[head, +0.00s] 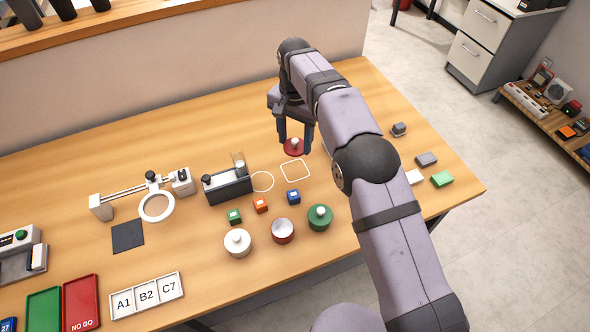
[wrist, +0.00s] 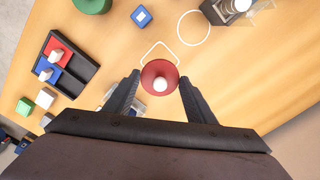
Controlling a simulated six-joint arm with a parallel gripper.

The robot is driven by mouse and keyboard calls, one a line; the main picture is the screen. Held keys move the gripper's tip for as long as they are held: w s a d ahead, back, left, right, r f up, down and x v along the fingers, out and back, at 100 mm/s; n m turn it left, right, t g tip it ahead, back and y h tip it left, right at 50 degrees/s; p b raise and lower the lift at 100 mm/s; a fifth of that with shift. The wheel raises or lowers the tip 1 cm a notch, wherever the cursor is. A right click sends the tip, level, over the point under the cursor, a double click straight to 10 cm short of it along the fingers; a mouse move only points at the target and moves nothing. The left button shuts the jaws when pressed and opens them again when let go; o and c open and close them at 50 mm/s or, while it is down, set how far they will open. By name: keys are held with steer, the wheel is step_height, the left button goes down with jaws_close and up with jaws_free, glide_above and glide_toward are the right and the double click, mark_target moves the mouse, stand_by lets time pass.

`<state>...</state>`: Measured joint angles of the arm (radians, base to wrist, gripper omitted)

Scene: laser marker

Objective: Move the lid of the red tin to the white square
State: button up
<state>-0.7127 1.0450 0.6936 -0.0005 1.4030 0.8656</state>
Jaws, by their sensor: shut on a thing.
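The red lid (head: 293,147) with a white knob is between the fingers of my gripper (head: 295,140), which is shut on it. In the wrist view the red lid (wrist: 160,76) sits between the two fingertips (wrist: 158,82). The white square (head: 295,161) is an outline on the table, just in front of the lid in the head view. In the wrist view the lid covers part of the white square (wrist: 158,42). I cannot tell the lid's height above the table. The red tin (head: 283,231) stands lidless near the front edge.
A white tin (head: 237,243) and a green tin (head: 320,218) flank the red tin. A white circle (head: 262,181) lies left of the square, beside a dark box (head: 228,187). Green, orange and blue (head: 293,196) cubes stand in front. A dark tray (wrist: 82,72) holds blocks.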

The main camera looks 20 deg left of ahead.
steer(key=shift+f, duration=0.1)
steer(key=p, duration=0.3)
glide_toward(295, 170)
steer(key=shift+s+f, duration=0.1)
steer(key=shift+f, duration=2.95)
steer(key=shift+f, duration=0.1)
steer(key=shift+f, duration=0.15)
steer(key=o, duration=1)
steer(key=shift+r, duration=0.2)
step_height(295, 170, up, 12)
steer(key=b, duration=0.3)
steer(key=shift+r, duration=0.1)
